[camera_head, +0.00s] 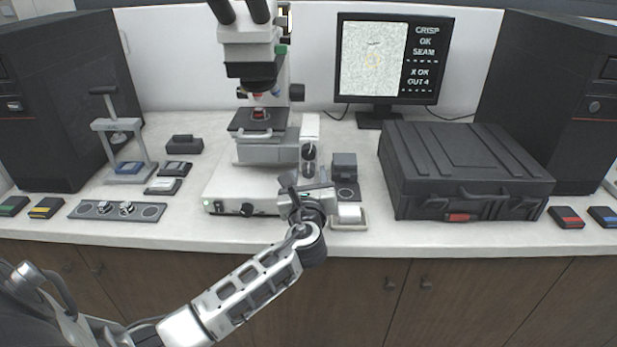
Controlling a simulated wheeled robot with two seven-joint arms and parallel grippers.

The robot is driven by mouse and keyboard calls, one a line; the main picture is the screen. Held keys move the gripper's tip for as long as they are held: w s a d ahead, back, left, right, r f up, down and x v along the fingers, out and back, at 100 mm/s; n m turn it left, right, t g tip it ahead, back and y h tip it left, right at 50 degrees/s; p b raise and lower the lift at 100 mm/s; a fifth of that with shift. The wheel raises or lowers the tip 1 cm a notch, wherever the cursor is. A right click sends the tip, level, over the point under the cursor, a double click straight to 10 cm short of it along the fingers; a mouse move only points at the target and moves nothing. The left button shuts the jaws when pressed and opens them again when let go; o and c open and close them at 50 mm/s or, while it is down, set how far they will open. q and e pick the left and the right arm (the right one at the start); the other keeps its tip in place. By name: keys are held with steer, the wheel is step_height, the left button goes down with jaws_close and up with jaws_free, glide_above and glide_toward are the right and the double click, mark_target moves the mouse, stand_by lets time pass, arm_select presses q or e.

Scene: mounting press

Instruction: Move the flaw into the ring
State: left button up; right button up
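The monitor (396,60) shows a pale speckled picture with a small dark streak, the flaw (374,43), near its top. A faint yellow ring (373,61) lies below the flaw, apart from it. Text beside it reads CRISP OK, SEAM, X OK, OUT 4. The microscope (250,50) has a red-lit sample on its stage (260,118). Dark stacked knobs (308,152) hang at the stage's right side. My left gripper (305,184) is just below these knobs; whether its fingers touch or grip one is unclear. My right gripper is out of view.
A black case (460,172) stands right of the microscope. A small dark block (344,166) is close to my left gripper's right. A hand press (122,140), a knob panel (117,210) and several small blocks lie at left. Bare counter shows along the front edge.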

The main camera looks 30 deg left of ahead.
arm_select(q)
steer(key=c, duration=0.9)
steer(key=shift+o, duration=0.2)
steer(key=n+b, duration=0.1)
steer(key=n, duration=0.3)
steer(key=shift+n+b, duration=0.4)
steer(key=shift+n, duration=1.4)
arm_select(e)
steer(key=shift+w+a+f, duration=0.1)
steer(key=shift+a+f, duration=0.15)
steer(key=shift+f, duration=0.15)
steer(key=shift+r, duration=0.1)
